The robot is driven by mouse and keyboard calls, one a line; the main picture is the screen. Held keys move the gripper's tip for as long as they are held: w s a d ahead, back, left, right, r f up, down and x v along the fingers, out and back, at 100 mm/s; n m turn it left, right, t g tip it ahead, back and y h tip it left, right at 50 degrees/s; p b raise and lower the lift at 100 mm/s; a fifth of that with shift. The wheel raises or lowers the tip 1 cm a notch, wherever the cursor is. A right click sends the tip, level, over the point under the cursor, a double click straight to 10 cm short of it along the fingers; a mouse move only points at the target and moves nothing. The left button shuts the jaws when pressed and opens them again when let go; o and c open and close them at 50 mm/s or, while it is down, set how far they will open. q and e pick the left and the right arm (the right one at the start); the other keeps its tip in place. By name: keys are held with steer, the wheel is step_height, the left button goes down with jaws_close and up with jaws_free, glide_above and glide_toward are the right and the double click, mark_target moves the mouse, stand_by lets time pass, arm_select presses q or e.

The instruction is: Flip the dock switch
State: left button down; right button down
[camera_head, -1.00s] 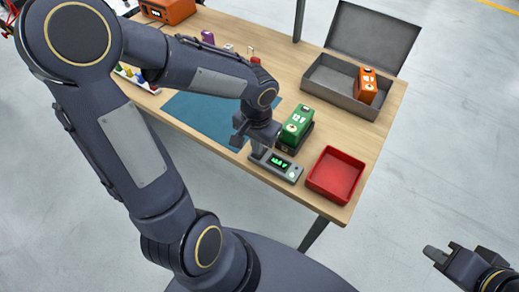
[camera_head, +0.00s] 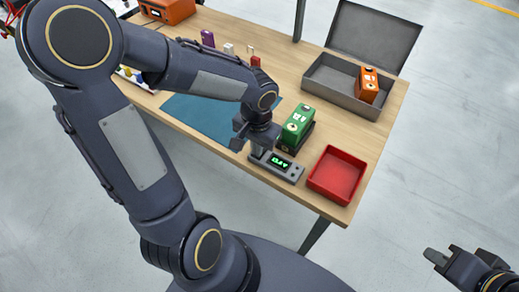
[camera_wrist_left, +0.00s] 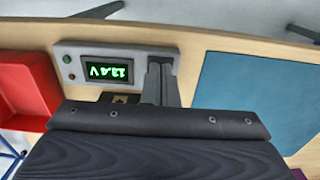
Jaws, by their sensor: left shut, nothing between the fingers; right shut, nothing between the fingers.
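The dock is a grey box (camera_head: 284,171) with a lit green display at the table's near edge. It also shows in the left wrist view (camera_wrist_left: 88,52), where the display reads upside down as a voltage. A green battery (camera_head: 297,124) stands on a dark base just behind it. My left gripper (camera_head: 256,151) is shut and empty, pointing down at the left end of the dock. In the left wrist view its fingers (camera_wrist_left: 160,85) reach that end; contact is unclear. The switch cannot be made out, perhaps hidden by the fingers. My right gripper (camera_head: 432,254) is shut and empty, off the table.
A red tray (camera_head: 318,187) sits right of the dock. A grey open case (camera_head: 340,99) at the back holds an orange battery (camera_head: 366,85). A blue mat (camera_head: 205,119) lies to the left. Small items and an orange box (camera_head: 168,10) are farther back.

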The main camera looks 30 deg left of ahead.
arm_select(q)
step_height(320, 180, up, 7)
steer(key=p, duration=0.5)
steer(key=shift+p, duration=0.3)
stand_by(0.5)
